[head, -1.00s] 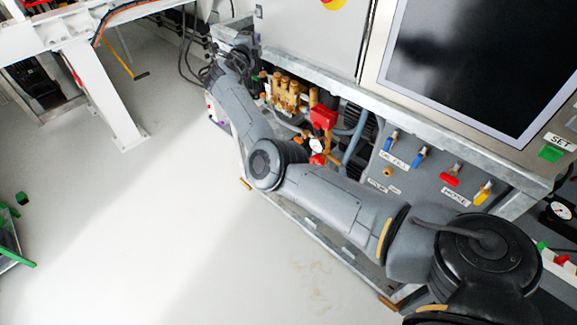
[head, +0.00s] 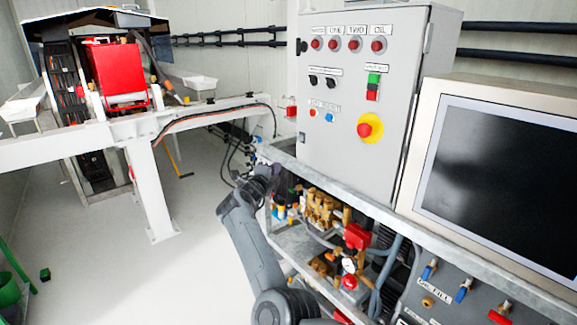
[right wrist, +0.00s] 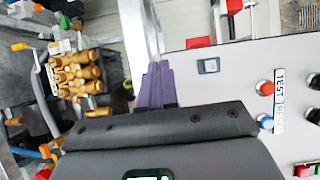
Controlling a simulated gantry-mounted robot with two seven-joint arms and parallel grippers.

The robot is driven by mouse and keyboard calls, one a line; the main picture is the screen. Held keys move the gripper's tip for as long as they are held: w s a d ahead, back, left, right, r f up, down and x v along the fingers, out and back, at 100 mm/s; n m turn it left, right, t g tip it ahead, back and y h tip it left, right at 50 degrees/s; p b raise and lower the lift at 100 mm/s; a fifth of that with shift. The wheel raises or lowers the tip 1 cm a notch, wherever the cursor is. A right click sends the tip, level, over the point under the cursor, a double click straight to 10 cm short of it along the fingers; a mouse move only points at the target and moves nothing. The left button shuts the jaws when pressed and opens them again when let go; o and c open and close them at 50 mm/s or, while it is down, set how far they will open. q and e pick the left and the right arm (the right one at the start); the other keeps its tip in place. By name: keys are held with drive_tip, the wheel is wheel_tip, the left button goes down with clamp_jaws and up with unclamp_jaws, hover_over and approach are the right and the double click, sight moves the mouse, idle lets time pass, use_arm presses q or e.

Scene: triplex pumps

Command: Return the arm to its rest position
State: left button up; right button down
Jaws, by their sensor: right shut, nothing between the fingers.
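My right arm (head: 255,255) comes up from the bottom of the head view and reaches forward along the pump frame. Its gripper (head: 272,172) is at the far left end of the frame, small and dark there, below the grey control cabinet. In the right wrist view the purple fingers of my right gripper (right wrist: 155,85) are together, with nothing between them. They point towards a metal frame post beside the cabinet panel. My left gripper is not in view.
The grey control cabinet (head: 367,75) with buttons and a monitor (head: 505,165) stand above the frame. Brass pump parts (head: 322,208) and a red valve (head: 357,236) are close right of the arm. A white beam (head: 150,185) stands left.

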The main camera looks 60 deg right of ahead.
drive_tip(key=a+f+n+p, duration=0.15)
drive_tip(key=a+f, duration=0.25)
drive_tip(key=f, duration=0.6)
drive_tip(key=s+f+n+t+y+p, duration=0.1)
drive_tip(key=s+f+n+t+p, duration=0.3)
drive_tip(key=s+f+n, duration=1.05)
drive_tip(key=s+a+f+n+t+y, duration=0.1)
drive_tip(key=s+a+f+n+y, duration=0.3)
drive_tip(key=a, duration=0.6)
drive_tip(key=s+a+f+n+y+p, duration=0.1)
drive_tip(key=s+a+n+y, duration=0.1)
drive_tip(key=s+a+y, duration=0.5)
drive_tip(key=s+a+f+n+t+y, duration=0.1)
drive_tip(key=s+a+f+n+y, duration=0.2)
drive_tip(key=a, duration=0.9)
drive_tip(key=s+a+r+n+g+y, duration=0.3)
drive_tip(key=s+a+r+n+g, duration=0.4)
drive_tip(key=s+a+n, duration=0.4)
use_arm(q)
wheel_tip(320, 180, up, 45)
drive_tip(key=p, duration=3.8)
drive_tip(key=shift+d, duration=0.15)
use_arm(e)
wheel_tip(320, 180, up, 38)
drive_tip(key=a, duration=0.1)
drive_tip(key=shift+a+r+m+t, duration=0.15)
drive_tip(key=shift+m+t, duration=0.15)
